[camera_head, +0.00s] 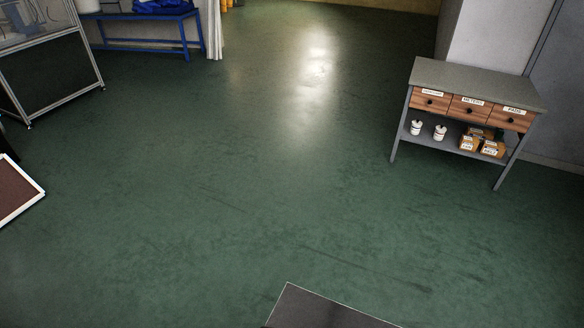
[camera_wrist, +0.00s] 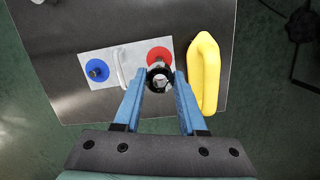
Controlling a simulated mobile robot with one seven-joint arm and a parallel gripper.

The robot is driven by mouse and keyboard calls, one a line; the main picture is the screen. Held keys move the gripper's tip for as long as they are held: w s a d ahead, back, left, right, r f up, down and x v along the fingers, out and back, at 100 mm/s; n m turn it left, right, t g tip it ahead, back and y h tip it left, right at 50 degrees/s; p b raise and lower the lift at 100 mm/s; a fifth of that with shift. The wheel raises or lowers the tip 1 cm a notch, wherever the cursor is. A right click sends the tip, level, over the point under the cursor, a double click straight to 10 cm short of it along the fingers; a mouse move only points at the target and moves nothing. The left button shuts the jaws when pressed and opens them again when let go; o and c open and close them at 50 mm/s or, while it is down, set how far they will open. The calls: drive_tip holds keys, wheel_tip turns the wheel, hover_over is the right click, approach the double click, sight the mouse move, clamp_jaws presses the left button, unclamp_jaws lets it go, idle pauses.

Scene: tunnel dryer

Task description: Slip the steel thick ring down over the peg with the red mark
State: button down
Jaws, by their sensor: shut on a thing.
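In the wrist view, my gripper (camera_wrist: 160,82) is shut on the thick ring (camera_wrist: 151,77), a small dark, shiny ring between the tips of its two blue fingers. Just beyond the ring is the red round mark (camera_wrist: 157,54) on a pale plate (camera_wrist: 135,53). The ring covers the near part of the red mark. The peg at the red mark does not show clearly; I cannot tell whether the ring is above it or around it. To the left is a blue round mark (camera_wrist: 92,64) with a short metal peg (camera_wrist: 98,73) at its middle. My gripper is outside the head view.
A yellow loop-shaped thing (camera_wrist: 207,75) lies close to the right of my gripper. A pale upright bar (camera_wrist: 122,68) stands between the marks. The dark tabletop (camera_wrist: 60,40) also shows in the head view (camera_head: 325,312). A drawer table (camera_head: 480,85) stands right; the green floor between is clear.

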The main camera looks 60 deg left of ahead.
drive_tip(key=shift+f+b, duration=2)
drive_tip(key=shift+f, duration=0.9)
drive_tip(key=shift+p, duration=0.65)
drive_tip(key=shift+f+b, duration=1.5)
drive_tip(key=shift+f, duration=0.4)
drive_tip(key=shift+c, duration=1.9)
unclamp_jaws()
wheel_tip(320, 180, up, 13)
drive_tip(key=a, duration=0.1)
drive_tip(key=shift+s+a+p, duration=0.3)
drive_tip(key=shift+s+a, duration=0.05)
